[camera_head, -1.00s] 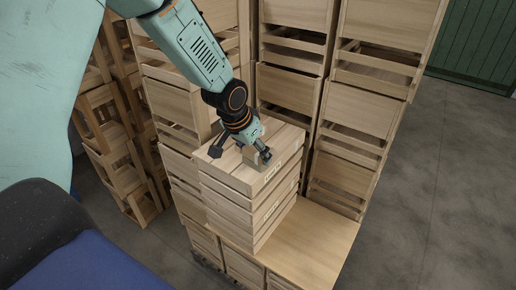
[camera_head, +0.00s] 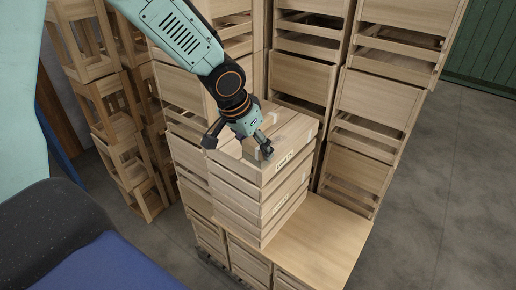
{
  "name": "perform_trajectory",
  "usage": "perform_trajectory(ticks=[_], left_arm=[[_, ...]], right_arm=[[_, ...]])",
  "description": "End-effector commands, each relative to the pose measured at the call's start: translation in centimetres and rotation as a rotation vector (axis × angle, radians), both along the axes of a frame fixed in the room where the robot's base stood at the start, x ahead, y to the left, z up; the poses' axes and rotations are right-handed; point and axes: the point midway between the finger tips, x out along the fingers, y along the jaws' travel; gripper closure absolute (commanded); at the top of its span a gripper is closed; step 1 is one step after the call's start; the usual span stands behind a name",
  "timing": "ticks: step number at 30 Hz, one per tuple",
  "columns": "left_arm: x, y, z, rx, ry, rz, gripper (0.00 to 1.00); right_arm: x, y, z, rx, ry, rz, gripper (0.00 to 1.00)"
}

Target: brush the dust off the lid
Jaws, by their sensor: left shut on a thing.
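The slatted wooden lid (camera_head: 290,128) tops a wooden crate (camera_head: 238,190) with small pale labels on its right side. My left gripper (camera_head: 262,150) is over the lid's front part, near the labelled edge. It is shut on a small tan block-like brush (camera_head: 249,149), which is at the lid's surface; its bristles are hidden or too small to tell. I cannot make out any dust on the lid. My right gripper is not in view.
The crate stands on a wooden top (camera_head: 325,235). Tall stacks of wooden crates (camera_head: 375,100) stand close behind it, and open wooden frames (camera_head: 115,110) stand at the left. Grey floor (camera_head: 450,190) is free at the right, before a green door (camera_head: 485,50).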

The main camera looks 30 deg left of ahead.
Motion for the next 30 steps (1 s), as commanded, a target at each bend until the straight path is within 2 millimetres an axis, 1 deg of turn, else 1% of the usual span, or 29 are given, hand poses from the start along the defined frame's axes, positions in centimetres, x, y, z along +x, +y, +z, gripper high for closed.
perform_trajectory(ticks=[1, 4, 9, 17, 30], left_arm=[[-0.2, 0.0, -0.3, -0.001, -0.001, 0.001, 0.74], [-0.5, 0.0, -0.2, 0.0, 0.0, 0.0, 0.74], [-0.7, 0.2, -0.1, -0.001, 0.002, 0.001, 0.74], [-0.4, 1.4, 0.2, 0.0, -0.001, 0.0, 0.74], [1.6, 1.2, 0.5, 0.001, 0.001, 0.0, 0.74]], right_arm=[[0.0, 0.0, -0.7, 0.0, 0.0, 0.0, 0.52], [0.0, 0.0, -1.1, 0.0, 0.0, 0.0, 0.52], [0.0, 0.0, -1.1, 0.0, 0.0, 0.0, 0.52], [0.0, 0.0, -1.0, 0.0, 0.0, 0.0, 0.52], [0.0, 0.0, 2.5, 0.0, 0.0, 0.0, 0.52]])
